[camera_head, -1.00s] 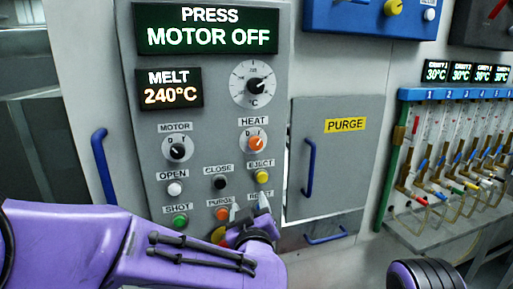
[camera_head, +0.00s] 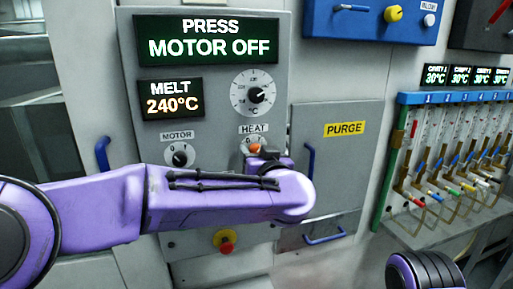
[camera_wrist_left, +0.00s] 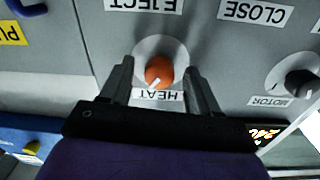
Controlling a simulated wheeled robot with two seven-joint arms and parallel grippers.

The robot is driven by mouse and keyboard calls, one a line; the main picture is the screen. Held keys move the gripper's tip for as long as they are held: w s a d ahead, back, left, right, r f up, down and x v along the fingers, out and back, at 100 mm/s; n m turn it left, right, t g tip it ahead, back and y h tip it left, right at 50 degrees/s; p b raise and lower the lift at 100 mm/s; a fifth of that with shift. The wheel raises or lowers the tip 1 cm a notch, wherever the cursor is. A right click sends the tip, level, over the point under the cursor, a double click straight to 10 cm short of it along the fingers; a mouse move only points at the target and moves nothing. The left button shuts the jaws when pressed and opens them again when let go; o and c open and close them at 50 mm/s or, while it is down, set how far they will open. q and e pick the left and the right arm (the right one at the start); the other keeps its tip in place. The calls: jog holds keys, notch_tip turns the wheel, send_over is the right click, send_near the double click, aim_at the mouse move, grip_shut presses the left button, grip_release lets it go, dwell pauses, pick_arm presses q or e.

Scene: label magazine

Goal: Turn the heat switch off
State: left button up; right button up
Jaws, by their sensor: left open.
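The heat switch is an orange knob (camera_head: 254,148) on a round pale plate under the HEAT label on the grey panel. In the left wrist view, upside down, the orange knob (camera_wrist_left: 159,70) lies between the two dark fingers of my left gripper (camera_wrist_left: 160,76). The fingers are open, one on each side, with visible gaps to the knob. Its white mark points towards the HEAT label side in that view. In the head view my left gripper (camera_head: 262,158) is at the knob and my arm hides the lower knob area. My right gripper is not in view.
The motor knob (camera_head: 179,154) is left of the heat switch. The temperature dial (camera_head: 254,93) is above it. My arm covers most push buttons; a red button (camera_head: 226,242) shows below. The purge door (camera_head: 340,165) with a blue handle is close on the right.

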pick_arm(q)
jog(key=shift+w, duration=0.1)
jog(key=c, duration=1)
jog(key=shift+c, duration=0.2)
jog(key=shift+n+b, duration=2.55)
jog(key=shift+n, duration=4.45)
